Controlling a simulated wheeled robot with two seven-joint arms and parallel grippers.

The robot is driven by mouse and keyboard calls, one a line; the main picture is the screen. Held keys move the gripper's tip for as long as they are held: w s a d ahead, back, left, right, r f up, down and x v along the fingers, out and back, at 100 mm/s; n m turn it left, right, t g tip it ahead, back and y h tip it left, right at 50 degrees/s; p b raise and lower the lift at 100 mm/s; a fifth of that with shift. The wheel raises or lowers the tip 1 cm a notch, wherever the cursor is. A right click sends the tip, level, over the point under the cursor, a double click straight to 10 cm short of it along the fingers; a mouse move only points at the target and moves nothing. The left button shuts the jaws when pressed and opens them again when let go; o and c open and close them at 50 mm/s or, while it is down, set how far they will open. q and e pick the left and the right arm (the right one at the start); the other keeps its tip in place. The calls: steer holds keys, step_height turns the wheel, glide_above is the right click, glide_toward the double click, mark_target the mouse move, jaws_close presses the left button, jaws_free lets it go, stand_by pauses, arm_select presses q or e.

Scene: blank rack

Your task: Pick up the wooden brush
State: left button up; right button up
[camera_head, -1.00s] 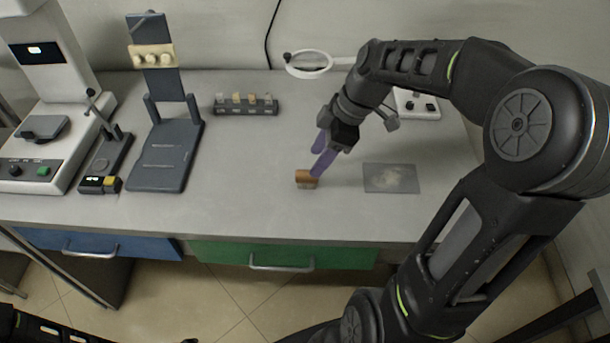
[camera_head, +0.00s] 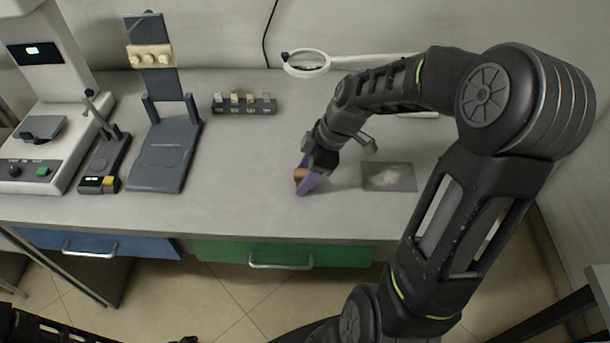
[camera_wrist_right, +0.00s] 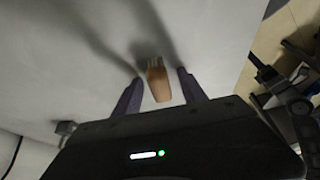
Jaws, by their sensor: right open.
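The wooden brush (camera_head: 299,174) is a small brown block on the grey bench top, partly hidden by my right gripper in the head view. In the right wrist view the brush (camera_wrist_right: 157,80) lies between the two purple fingers, with visible gaps on both sides. My right gripper (camera_head: 304,178) is open and low at the bench, its fingers on either side of the brush; it also shows in the right wrist view (camera_wrist_right: 158,88).
A grey sheet with pale powder (camera_head: 388,177) lies right of the brush. A magnifier (camera_head: 306,64) and a small rack of blocks (camera_head: 245,104) stand behind. A dark tilted stand (camera_head: 165,150) is at left. The bench between stand and brush is clear.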

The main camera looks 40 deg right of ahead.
steer(key=shift+c, duration=0.2)
stand_by(0.4)
jaws_close()
stand_by(0.3)
